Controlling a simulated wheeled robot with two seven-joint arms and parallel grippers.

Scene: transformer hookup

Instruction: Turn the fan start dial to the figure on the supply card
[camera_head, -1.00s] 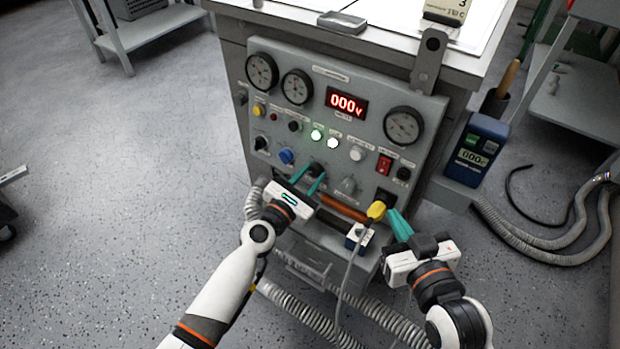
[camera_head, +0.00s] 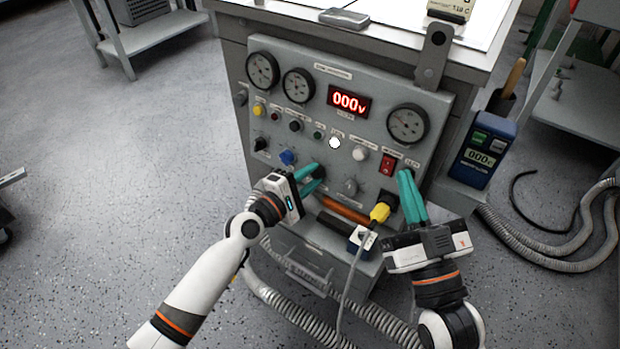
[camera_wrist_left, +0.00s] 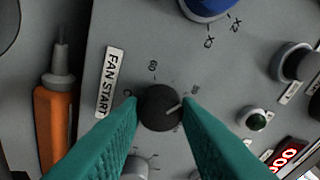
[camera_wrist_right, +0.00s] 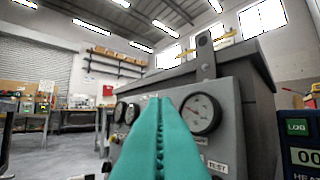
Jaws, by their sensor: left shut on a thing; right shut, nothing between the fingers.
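The fan start dial (camera_wrist_left: 162,107) is a black knob with a pale pointer line, beside its FAN START label (camera_wrist_left: 110,82) in the left wrist view. The pointer slants toward the right finger, near a small mark too blurred to read surely; a mark like 60 is at upper left. My left gripper (camera_head: 314,180) is shut on the dial, one finger on each side, and mostly hides it in the head view. My right gripper (camera_head: 405,175) is shut and empty in front of the panel's right side. No supply card is readable; a cream card (camera_head: 449,6) at the top edge is cut off.
The grey panel (camera_head: 290,115) carries gauges, a red 000v display (camera_head: 348,102), lamps and a red switch (camera_head: 388,165). A blue meter (camera_head: 485,150) reading 000 stands right of the cabinet.

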